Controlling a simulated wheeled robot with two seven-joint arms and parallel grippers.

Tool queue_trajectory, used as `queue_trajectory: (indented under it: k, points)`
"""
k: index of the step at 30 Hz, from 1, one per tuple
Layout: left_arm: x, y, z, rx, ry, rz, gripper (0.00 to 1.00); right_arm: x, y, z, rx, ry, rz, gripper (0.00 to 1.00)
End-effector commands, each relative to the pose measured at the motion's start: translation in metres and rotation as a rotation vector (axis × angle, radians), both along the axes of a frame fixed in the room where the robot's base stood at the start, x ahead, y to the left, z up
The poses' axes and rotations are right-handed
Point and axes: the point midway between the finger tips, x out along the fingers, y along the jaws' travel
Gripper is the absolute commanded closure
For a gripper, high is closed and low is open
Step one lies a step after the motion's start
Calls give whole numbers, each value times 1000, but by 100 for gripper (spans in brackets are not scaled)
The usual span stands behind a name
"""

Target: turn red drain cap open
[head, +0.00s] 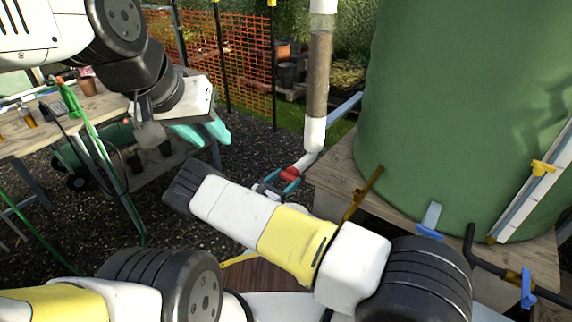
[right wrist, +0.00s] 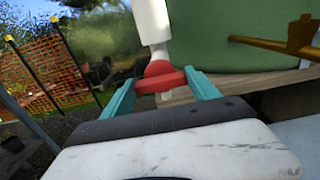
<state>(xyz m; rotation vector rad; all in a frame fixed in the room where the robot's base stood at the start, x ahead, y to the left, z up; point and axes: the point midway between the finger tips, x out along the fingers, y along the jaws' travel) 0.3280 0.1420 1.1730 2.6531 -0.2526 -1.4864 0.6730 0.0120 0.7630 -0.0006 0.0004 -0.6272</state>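The red drain cap (head: 290,174) sits at the foot of a white and clear downpipe (head: 318,75). In the right wrist view the cap (right wrist: 160,77) is a round red knob with a crossbar below the white pipe end. My right gripper (head: 280,180) reaches it from the front; its teal fingertips (right wrist: 159,82) lie at either end of the crossbar and appear to touch it. The cap looks held between them, with the bar roughly level in that view. My left gripper (head: 206,132) hangs empty at the upper left, away from the cap; its finger gap is unclear.
A large green tank (head: 455,110) stands on a wooden platform (head: 345,178) at the right. A brass tap (head: 362,195) and blue-handled valves (head: 430,233) stick out near it. A wooden bench (head: 75,115) is at the left. Orange mesh fence (head: 245,60) stands behind.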

Motion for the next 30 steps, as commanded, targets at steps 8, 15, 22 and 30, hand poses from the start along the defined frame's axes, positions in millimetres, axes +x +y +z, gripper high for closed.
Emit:
queue_trajectory:
  k: [8,15,22,30]
  points:
    - [0,0,0,0,0,0,64,0,0,0,-17,12,-2,71]
    - [0,0,0,0,0,0,64,0,0,0,-106,77,-2,71]
    - [0,0,0,0,0,0,64,1,1,0,-263,191,-2,71]
    - [0,0,0,0,0,0,64,1,2,0,-471,342,-2,71]
